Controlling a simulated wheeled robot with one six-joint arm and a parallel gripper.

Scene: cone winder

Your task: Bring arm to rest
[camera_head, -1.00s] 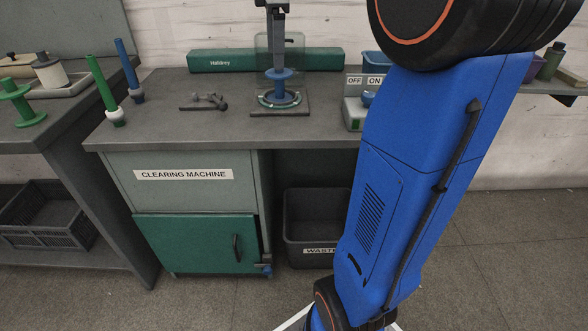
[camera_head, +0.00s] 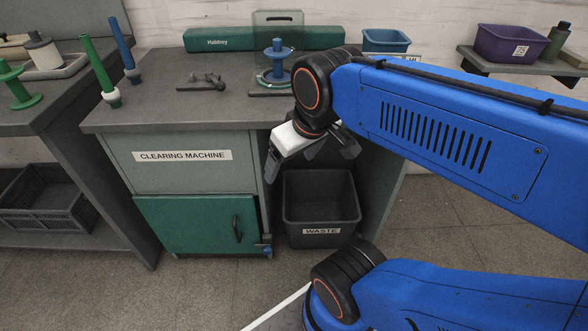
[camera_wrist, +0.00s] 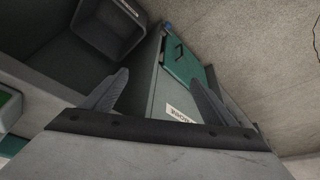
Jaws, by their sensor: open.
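My arm shows in blue and black across the right of the head view. My gripper (camera_head: 308,160) hangs in front of the bench front, near the right side of the clearing machine cabinet (camera_head: 183,172) and above the waste bin (camera_head: 320,212). In the wrist view, my gripper (camera_wrist: 155,92) has its two dark fingers spread wide with nothing between them. The wrist view also shows the cabinet's green door (camera_wrist: 183,58) and the bin (camera_wrist: 108,28) beyond the fingers.
The bench top (camera_head: 150,114) carries a blue spool (camera_head: 277,66) on a stand, green and blue rods, and a dark tool (camera_head: 203,82). A blue bin (camera_head: 386,40) stands behind. A purple bin (camera_head: 502,43) sits on a shelf at right. The floor at right is clear.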

